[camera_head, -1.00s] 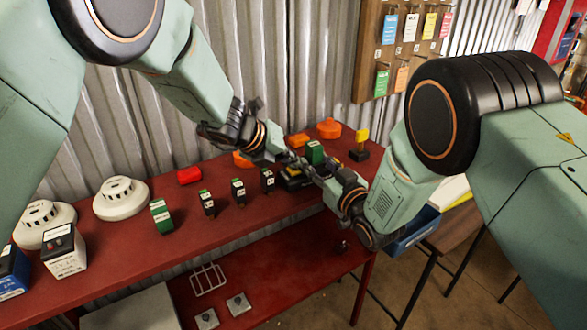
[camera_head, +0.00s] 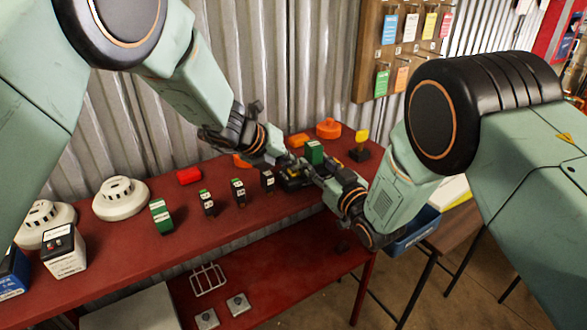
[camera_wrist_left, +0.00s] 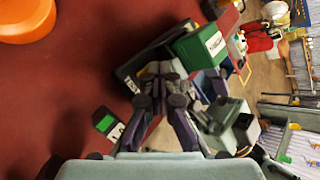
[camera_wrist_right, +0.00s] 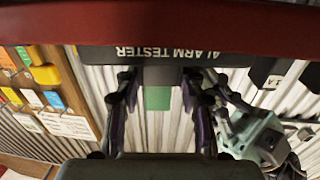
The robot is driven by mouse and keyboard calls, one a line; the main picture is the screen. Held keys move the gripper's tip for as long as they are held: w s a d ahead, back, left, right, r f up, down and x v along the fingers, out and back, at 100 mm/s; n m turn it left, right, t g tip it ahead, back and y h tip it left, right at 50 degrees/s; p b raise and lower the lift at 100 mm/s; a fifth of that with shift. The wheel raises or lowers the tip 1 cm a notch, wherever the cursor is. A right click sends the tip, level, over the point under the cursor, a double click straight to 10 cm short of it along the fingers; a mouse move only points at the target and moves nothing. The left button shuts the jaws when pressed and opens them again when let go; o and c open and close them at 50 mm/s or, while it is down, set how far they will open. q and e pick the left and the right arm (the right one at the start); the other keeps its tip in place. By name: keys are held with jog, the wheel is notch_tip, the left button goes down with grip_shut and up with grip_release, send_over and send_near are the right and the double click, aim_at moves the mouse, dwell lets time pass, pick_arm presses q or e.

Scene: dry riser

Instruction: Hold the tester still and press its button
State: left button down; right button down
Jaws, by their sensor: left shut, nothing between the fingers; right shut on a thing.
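The alarm tester (camera_wrist_right: 165,52) is a black box with white lettering, upside down in the right wrist view. In the head view its dark body (camera_head: 291,184) is mostly hidden by my grippers, at the right part of the red bench. A green block (camera_head: 315,153) stands at it; it also shows in the left wrist view (camera_wrist_left: 201,44). My right gripper (camera_wrist_right: 158,78) is shut on the tester's edge. My left gripper (camera_wrist_left: 160,72) is shut and empty, its fingertips at or just above the tester's top. I cannot tell whether they touch. The button is hidden.
Several small black-and-green blocks (camera_head: 238,191) stand left of the tester. Orange pieces (camera_head: 328,128) and a yellow-topped black piece (camera_head: 360,146) lie behind and right. The bench's front (camera_head: 180,245) is clear.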

aim_at(291, 172)
pick_arm(q)
jog(key=shift+r, duration=0.95)
pick_arm(e)
jog(key=shift+r, duration=0.1)
pick_arm(q)
jog(key=shift+r, duration=2.5)
